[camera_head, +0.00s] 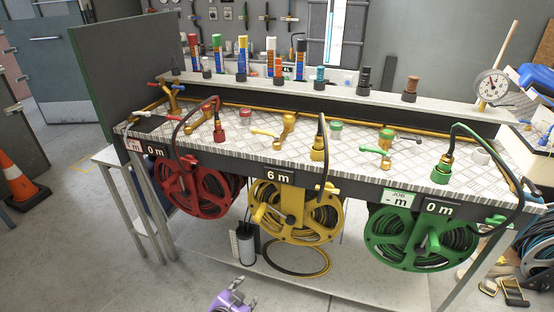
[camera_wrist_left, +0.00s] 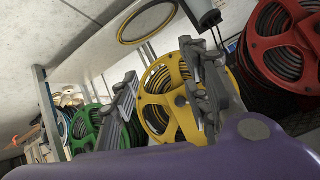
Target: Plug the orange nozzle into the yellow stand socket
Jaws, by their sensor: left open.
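On the rear shelf stands a row of small nozzles. An orange-looking one (camera_head: 278,73) is partly lost among spray cans, and a brownish-orange one (camera_head: 410,89) stands at the right; I cannot tell which is the orange nozzle. The yellow stand socket (camera_head: 318,153) is on the bench's middle, with a dark hose rising from its yellow fitting. My purple left gripper (camera_head: 233,295) is low in front of the bench, far below the socket. It is open and empty; its fingers spread before the yellow reel (camera_wrist_left: 160,85) in the left wrist view. My right gripper is not in view.
Red (camera_head: 195,188), yellow (camera_head: 290,208) and green (camera_head: 405,238) hose reels hang from the front of the bench (camera_head: 240,150). Valve handles and hose loops rise from the bench top. A gauge (camera_head: 492,88) stands at right. An orange cone (camera_head: 20,178) stands at left.

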